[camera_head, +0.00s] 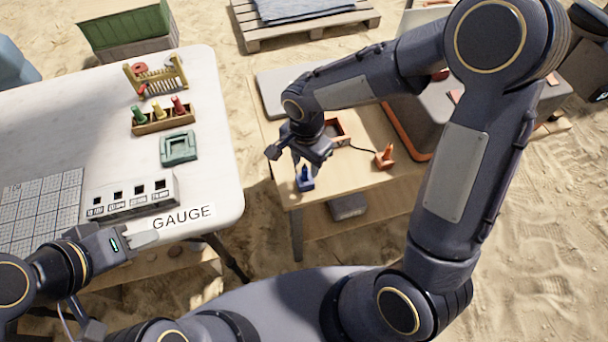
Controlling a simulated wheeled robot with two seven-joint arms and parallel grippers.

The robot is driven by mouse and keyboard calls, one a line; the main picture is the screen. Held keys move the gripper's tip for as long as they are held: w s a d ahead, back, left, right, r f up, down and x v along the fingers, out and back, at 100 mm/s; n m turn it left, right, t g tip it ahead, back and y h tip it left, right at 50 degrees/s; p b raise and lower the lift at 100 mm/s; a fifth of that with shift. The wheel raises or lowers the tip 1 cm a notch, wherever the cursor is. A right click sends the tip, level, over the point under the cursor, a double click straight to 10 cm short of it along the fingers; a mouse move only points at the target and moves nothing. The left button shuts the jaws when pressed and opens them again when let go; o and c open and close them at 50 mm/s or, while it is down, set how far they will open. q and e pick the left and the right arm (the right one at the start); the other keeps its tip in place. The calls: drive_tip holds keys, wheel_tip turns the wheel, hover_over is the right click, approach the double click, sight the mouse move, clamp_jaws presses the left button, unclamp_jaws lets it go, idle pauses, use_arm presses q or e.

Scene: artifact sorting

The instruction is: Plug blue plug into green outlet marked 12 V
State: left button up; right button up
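The blue plug (305,181) is on the small wooden table near its front left edge. My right gripper (305,165) points down directly over it, with its fingertips at the plug's top; its grip is too small to make out. My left gripper (148,232) is at the front edge of the white table, below the gauge box, with its fingers apart and nothing between them. I cannot make out a green outlet marked 12 V. A green square frame (179,148) lies on the white table, but I see no readable marking on it.
A white gauge box (132,196) with several dark slots stands by the GAUGE label (184,217). Behind it is a wooden rack (163,122) of coloured pieces. An orange plug (385,158) with a cable and a small tray (337,131) share the wooden table (345,186). A gap separates the tables.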

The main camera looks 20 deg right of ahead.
sight(305, 168)
drive_tip(key=shift+s+a+f, duration=0.1)
drive_tip(key=shift+f, duration=1.4)
drive_tip(key=shift+c, duration=0.4)
clamp_jaws()
